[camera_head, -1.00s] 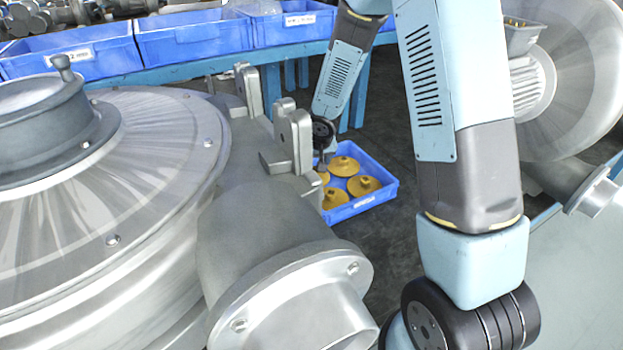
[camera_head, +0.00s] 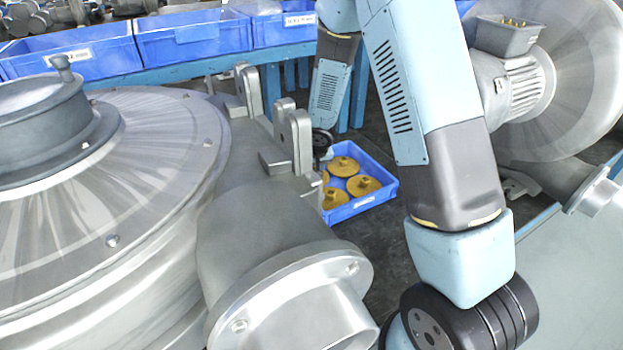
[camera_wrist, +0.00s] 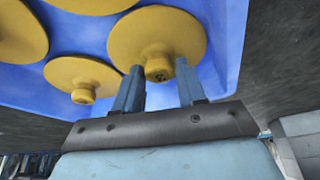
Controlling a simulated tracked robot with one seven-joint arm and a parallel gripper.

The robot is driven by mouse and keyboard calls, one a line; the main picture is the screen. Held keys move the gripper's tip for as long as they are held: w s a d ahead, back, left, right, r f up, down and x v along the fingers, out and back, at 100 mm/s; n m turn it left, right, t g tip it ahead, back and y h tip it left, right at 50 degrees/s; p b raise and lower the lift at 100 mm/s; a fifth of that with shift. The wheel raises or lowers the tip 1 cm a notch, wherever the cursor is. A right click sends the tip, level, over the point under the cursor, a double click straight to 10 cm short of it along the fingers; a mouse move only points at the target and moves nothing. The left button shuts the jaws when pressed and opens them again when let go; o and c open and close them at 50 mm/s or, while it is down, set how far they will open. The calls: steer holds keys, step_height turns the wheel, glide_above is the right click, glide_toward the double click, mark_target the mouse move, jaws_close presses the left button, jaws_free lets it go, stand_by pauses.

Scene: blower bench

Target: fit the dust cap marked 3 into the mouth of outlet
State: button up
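Several yellow dust caps, round discs with a knob, lie in a blue tray (camera_head: 362,204) on the floor. One cap (camera_wrist: 150,32) is straight ahead of my gripper (camera_wrist: 158,84) in the wrist view, its knob lying between the two spaced fingertips. The fingers are open and I see no clear contact with the knob. I cannot read a number on any cap. In the head view my fingers are hidden behind the grey casting. A large grey flanged outlet (camera_head: 225,325) is in the front middle; its mouth faces front right, mostly out of sight.
A large metal blower housing (camera_head: 90,220) fills the left. Upright grey lugs (camera_head: 296,140) stand between it and the tray. Blue bins (camera_head: 195,42) stand on a blue-framed bench behind. Another blower (camera_head: 570,90) is at the right.

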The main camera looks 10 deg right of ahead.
steer(key=c, duration=0.7)
steer(key=shift+r, duration=0.15)
steer(key=shift+r, duration=0.45)
steer(key=r, duration=0.2)
steer(key=shift+s+d+r, duration=0.15)
steer(key=shift+d+r, duration=0.15)
steer(key=shift+r, duration=0.05)
steer(key=shift+s+d+r, duration=1.45)
steer(key=shift+s+r, duration=0.05)
steer(key=shift+s, duration=0.2)
steer(key=shift+s+d+r, duration=1.45)
steer(key=shift+s+r, duration=0.1)
steer(key=shift+s, duration=0.15)
steer(key=shift+s+d+r, duration=1.45)
steer(key=shift+s+r, duration=0.05)
steer(key=shift+s, duration=0.2)
